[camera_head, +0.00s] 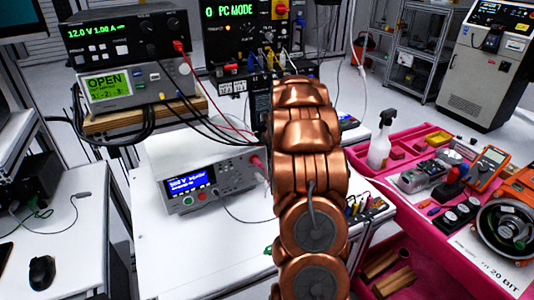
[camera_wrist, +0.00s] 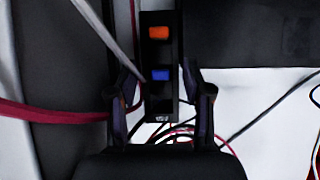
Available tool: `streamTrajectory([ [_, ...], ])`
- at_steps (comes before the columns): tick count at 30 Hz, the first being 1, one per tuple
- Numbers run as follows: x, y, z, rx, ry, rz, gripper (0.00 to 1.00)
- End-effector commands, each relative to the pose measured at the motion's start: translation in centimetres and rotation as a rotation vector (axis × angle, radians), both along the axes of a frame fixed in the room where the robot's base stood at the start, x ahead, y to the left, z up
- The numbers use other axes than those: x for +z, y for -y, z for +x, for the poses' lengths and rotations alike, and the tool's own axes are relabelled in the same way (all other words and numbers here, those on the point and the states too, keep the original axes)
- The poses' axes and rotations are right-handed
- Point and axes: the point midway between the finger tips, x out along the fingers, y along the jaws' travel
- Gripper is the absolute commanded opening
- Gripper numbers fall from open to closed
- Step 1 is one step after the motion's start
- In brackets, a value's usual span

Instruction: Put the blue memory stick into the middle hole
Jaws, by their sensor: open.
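In the wrist view, the blue memory stick (camera_wrist: 161,76) shows as a small blue block at the middle position of a narrow black holder (camera_wrist: 160,54). An orange block (camera_wrist: 159,33) sits above it in the picture, and a dark area lies below it. How deep the blue stick sits is not clear. My gripper (camera_wrist: 160,84) is open, with one dark finger to each side of the holder, level with the blue stick. I see no finger touching the stick. In the head view, my copper arm hides the gripper, the holder and the stick.
Cables run beside and below the holder, including a thick red one (camera_wrist: 65,113). A white bench (camera_head: 190,245) carries a power meter (camera_head: 212,178); stacked instruments (camera_head: 128,38) stand behind it. A pink cart (camera_head: 395,172) with a spray bottle (camera_head: 381,140) and tools is at right.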

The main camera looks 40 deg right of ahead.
Motion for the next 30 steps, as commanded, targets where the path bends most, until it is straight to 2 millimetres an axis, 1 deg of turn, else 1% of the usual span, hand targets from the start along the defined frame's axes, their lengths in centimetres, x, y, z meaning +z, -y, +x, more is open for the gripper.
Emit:
streamTrajectory([
  [8,0.1,0.0,-0.1,0.0,0.0,0.0,0.5],
  [14,1.0,-0.2,-0.5,0.0,0.0,-0.001,0.5],
  [20,3.2,-0.5,-1.6,-0.001,0.002,-0.003,0.5],
  [26,5.9,-1.0,-3.2,0.0,0.0,-0.001,0.5],
  [30,8.0,-1.4,-4.2,-0.001,0.002,-0.005,0.5],
])
